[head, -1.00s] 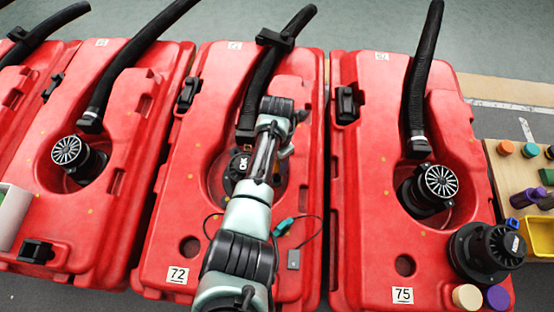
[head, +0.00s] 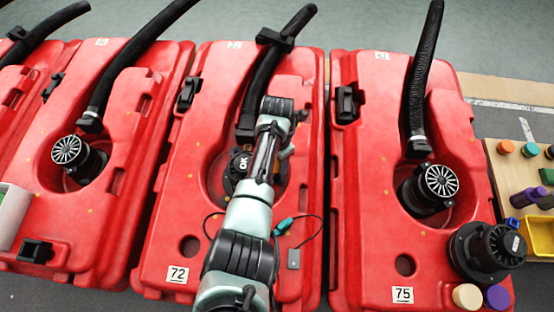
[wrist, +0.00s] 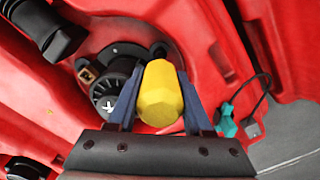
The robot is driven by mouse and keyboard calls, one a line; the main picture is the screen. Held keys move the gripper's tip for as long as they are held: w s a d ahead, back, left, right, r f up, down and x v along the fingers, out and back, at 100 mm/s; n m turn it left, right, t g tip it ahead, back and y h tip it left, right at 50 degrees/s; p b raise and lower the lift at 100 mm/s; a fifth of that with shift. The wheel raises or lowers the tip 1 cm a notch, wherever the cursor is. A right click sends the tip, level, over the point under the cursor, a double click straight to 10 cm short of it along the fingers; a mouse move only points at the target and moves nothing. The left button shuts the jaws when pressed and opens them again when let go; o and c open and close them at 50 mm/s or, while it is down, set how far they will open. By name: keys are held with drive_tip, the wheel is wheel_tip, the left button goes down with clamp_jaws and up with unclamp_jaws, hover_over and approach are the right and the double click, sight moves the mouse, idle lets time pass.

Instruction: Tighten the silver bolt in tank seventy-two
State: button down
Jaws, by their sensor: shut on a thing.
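Tank seventy-two (head: 187,215) is the red tank in the middle of the head view, with a "72" label (head: 177,274) near its front. My arm reaches over its round recess, where a black fitting (head: 241,163) partly shows. In the wrist view, my gripper (wrist: 160,68) has its blue fingers shut on a yellow faceted tool (wrist: 158,95). The tool is over the black flange in the recess, beside a black ribbed cap (wrist: 112,92) with white marks. The silver bolt is not visible; the tool and fingers cover part of the flange. I cannot tell whether the tool touches a bolt.
A black hose (head: 265,85) rises behind the fitting. A teal connector (head: 283,227) with a thin cable lies right of the arm. Tank 75 (head: 350,200) stands to the right, with a loose black motor (head: 485,250) on its front corner and a yellow bin (head: 541,240) beyond.

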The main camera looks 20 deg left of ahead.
drive_tip(key=shift+f, duration=0.1)
wheel_tip(320, 180, up, 5)
drive_tip(key=p, duration=0.5)
idle(0.5)
